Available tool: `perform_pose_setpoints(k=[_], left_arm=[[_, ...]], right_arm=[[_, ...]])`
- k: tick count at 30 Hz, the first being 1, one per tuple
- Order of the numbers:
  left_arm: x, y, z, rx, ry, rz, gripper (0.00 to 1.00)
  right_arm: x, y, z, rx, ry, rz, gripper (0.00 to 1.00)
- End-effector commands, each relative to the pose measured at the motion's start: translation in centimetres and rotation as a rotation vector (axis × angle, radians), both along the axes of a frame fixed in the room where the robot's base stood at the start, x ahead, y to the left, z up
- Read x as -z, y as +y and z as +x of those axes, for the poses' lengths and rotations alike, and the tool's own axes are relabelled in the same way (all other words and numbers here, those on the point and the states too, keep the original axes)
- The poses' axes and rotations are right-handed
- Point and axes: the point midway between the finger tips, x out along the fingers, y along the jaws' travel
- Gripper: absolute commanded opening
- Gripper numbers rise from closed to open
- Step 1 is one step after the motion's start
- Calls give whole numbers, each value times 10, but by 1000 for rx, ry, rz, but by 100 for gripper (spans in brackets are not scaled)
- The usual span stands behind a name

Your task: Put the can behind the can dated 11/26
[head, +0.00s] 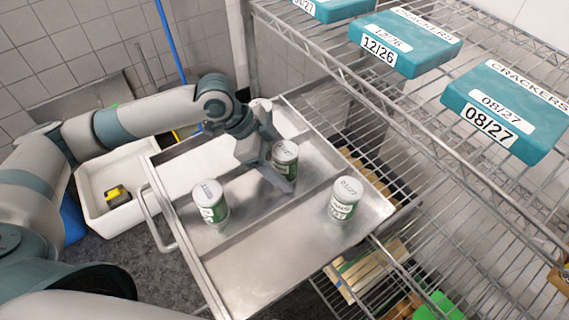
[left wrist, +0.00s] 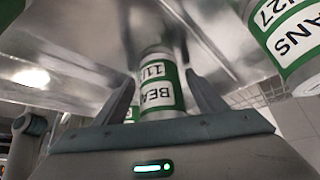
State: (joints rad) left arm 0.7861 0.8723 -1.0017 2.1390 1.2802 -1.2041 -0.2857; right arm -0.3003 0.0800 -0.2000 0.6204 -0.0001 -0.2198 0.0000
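Three white-and-green bean cans stand upright on a steel tray: a left can (head: 210,203), a right can (head: 344,200) and a back can (head: 286,157). The back can also shows between my fingers in the left wrist view (left wrist: 160,90), its date starting with 11; the rest is unclear. The right can's lid seems to read 03/27. Another can (left wrist: 290,45) at the right of the wrist view shows a date ending in 27. My left gripper (head: 282,163) is open, its fingers spread either side of the back can. My right gripper is not in view.
Raised dividers split the steel tray (head: 262,262) into lanes. A wire shelf (head: 440,180) stands at the right, bearing teal cracker boxes (head: 405,45). A white bin (head: 105,205) is at the left. The tray's front lane is clear between the cans.

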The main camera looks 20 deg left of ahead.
Motion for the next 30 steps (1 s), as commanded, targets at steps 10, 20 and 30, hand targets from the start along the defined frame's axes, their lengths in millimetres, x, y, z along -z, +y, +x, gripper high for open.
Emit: perform_pose_setpoints(k=[10,20,30], left_arm=[[-2,0,0,-1,-1,0,64],[-28,19,-2,-3,-4,1,64],[-78,49,-10,-3,-4,1,64]], right_arm=[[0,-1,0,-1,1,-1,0],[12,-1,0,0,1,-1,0],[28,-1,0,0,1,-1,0]])
